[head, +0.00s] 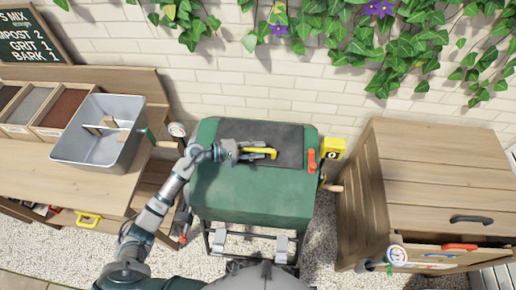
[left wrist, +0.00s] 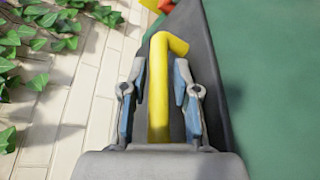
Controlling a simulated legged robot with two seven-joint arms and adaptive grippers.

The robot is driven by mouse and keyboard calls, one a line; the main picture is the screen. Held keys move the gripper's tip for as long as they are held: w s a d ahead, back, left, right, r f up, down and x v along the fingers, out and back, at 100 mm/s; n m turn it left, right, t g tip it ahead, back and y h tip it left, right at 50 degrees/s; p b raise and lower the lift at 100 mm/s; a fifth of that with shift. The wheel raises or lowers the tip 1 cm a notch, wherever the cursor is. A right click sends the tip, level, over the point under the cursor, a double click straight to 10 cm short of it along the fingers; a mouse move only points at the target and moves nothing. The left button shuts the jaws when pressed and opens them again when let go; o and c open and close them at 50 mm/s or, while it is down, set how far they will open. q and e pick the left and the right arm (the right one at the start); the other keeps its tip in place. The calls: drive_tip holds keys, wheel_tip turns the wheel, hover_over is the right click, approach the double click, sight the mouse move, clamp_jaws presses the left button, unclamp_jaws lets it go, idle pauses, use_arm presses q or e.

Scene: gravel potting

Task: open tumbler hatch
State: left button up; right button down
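The green tumbler (head: 240,195) stands on a frame in the middle of the head view. Its dark hatch (head: 285,138) lies flat on the upper side, with a yellow handle (head: 262,151) pointing right. An orange-red latch-like part (head: 311,160) sits at the hatch's right side. My left gripper (head: 255,153) is at the handle. In the left wrist view my left gripper (left wrist: 160,95) has one finger on each side of the yellow handle (left wrist: 158,85), with gaps showing, so it is open around it.
A grey tub (head: 90,155) stands on the wooden bench (head: 85,195) at left, beside bins of material. A wooden cabinet (head: 435,180) stands close on the right. A yellow box (head: 332,148) is at the tumbler's right end. Ivy (head: 410,40) hangs on the brick wall behind.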

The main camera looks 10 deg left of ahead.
use_arm(q)
drive_tip(key=shift+a, duration=0.3)
drive_tip(key=shift+c, duration=0.5)
clamp_jaws()
use_arm(e)
drive_tip(key=shift+a+r, duration=0.1)
drive_tip(key=shift+a, duration=0.1)
